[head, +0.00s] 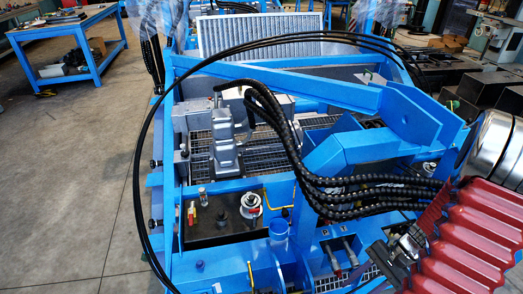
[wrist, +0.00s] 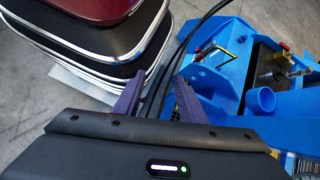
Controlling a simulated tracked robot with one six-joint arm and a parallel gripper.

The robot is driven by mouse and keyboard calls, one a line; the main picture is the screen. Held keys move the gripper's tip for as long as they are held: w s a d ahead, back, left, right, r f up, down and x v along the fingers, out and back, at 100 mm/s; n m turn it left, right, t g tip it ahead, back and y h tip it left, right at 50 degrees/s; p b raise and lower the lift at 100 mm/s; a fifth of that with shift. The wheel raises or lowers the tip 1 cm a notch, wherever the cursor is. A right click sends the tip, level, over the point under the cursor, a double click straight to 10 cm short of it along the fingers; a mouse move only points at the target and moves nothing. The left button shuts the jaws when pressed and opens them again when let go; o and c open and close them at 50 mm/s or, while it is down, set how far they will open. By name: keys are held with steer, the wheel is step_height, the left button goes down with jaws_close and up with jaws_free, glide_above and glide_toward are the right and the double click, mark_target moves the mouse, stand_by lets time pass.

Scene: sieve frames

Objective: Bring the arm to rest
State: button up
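My gripper (wrist: 160,84) shows in the wrist view, its two purple fingers apart with nothing between them. Black cables pass behind the gap between the fingers. The dark gripper housing fills the lower part of that view. In the head view I cannot make out the gripper for certain.
A blue machine frame (head: 163,225) fills the middle of the head view. Black hoses (head: 345,190) arch across it. A red ribbed piece (head: 475,245) stands at lower right. A blue workbench (head: 85,62) is at far left. Concrete floor (head: 75,170) is clear at left.

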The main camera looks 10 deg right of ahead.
steer(key=w+a+r+n+t+h, duration=0.1)
steer(key=a+r+n, duration=0.3)
steer(key=r, duration=0.6)
steer(key=w+a+r+n+t+h, duration=0.1)
steer(key=a+r+n+t+h, duration=0.2)
steer(key=a+r, duration=0.5)
steer(key=a+r+n+t+h, duration=0.2)
steer(key=a+r+n, duration=0.4)
steer(key=r, duration=0.6)
steer(key=shift+w+r+n+t+h, duration=0.15)
steer(key=shift+w+n+t+h, duration=0.2)
steer(key=shift+h, duration=0.55)
